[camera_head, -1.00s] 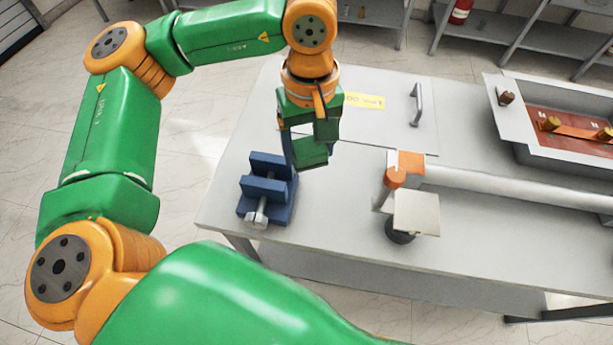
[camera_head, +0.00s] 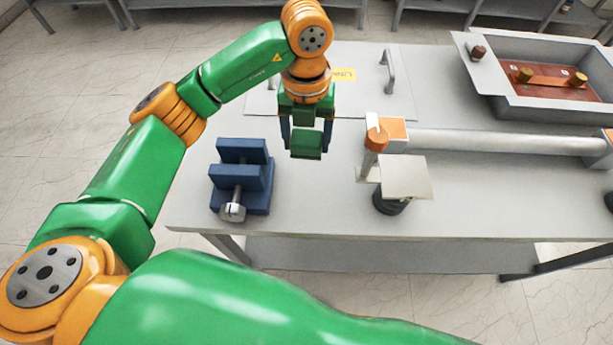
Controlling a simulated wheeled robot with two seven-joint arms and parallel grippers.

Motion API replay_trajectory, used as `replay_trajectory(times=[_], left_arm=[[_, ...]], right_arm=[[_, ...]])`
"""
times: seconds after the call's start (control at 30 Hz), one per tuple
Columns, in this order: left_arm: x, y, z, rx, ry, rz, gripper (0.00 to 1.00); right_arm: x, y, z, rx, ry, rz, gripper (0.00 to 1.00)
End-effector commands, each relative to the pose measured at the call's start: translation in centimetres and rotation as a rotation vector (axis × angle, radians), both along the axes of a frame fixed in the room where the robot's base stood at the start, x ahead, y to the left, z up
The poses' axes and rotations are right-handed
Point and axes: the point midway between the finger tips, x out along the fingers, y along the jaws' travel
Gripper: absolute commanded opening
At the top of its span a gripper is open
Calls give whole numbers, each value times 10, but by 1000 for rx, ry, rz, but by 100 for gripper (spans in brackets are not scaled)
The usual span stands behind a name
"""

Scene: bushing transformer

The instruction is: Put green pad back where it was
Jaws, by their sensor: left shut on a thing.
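The green pad (camera_head: 306,148) is a small green block. My left gripper (camera_head: 306,138) is shut on it, with a dark finger at each side, and points down. The pad hangs over the grey table, right of the blue vise and left of the orange clamp. I cannot tell how high it is above the table top. My right gripper is not in view.
The blue vise (camera_head: 229,174) stands at the table's left end. An orange clamp (camera_head: 376,138) holds a grey bar (camera_head: 500,142), with a square plate (camera_head: 404,177) in front. A grey tray (camera_head: 555,114) stands at the back right. The table (camera_head: 315,205) is bare at the front.

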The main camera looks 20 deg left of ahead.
Motion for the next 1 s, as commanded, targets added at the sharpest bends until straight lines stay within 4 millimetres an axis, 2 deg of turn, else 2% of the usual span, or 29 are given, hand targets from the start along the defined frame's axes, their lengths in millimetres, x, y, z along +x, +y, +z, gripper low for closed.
replay_trajectory(times=[0.13, 0.5, 0.87, 0.9, 0.97, 1.0], left_arm=[[-1, -1, -30, -1, 7, 71, 20], [-1, 0, -98, 2, 1, 69, 20], [0, 0, -107, 0, -2, 67, 20], [0, 0, -105, 0, -2, 67, 80], [0, 0, -105, 0, -2, 67, 96], [0, 0, -105, 0, -2, 67, 100]], right_arm=[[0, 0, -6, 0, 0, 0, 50], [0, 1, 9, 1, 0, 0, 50], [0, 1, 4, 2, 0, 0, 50], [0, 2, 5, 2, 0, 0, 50], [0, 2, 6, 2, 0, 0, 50], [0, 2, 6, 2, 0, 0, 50]])
